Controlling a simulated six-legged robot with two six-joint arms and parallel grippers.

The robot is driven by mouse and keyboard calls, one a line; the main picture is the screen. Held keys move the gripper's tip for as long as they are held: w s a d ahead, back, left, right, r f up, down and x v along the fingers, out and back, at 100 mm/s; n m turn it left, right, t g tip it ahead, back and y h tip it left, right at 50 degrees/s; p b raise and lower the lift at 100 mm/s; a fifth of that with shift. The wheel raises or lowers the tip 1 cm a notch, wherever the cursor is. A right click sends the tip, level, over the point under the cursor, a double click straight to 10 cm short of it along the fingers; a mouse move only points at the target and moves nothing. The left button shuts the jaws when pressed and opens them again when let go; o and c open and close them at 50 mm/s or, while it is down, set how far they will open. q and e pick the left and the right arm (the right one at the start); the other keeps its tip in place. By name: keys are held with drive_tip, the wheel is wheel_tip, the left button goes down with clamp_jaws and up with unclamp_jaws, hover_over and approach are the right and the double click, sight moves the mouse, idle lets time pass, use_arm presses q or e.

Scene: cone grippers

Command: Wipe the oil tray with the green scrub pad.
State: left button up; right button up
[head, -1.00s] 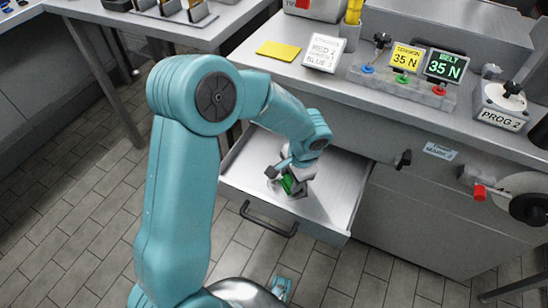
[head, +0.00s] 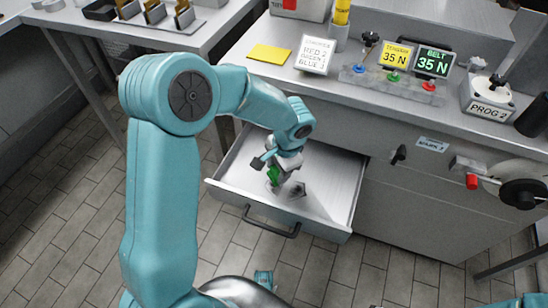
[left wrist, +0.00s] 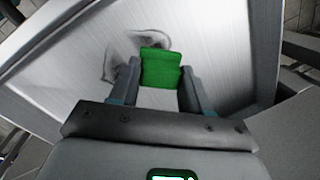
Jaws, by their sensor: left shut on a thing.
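The oil tray (head: 328,212) is the pulled-out metal drawer under the counter. My left gripper (head: 274,170) is inside it, pointing down. It is shut on the green scrub pad (head: 273,176), which is partly hidden by the fingers in the head view. In the left wrist view, the pad (left wrist: 161,68) sits between the two fingertips (left wrist: 160,84). Dark smudges (left wrist: 125,50) show on the tray floor beside the pad; one also shows right of the gripper in the head view (head: 298,188). I cannot tell whether the pad touches the floor.
The drawer's front wall carries a dark handle (head: 270,221). The counter above holds a yellow sheet (head: 270,54), a white label card (head: 315,56) and a control panel (head: 394,82). A red-tipped fitting (head: 471,181) sticks out at right. The tray's right side is clear.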

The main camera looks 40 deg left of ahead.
use_arm(q)
drive_tip(key=shift+r+p, duration=1.8)
drive_tip(key=shift+r, duration=0.8)
drive_tip(key=shift+f, duration=0.1)
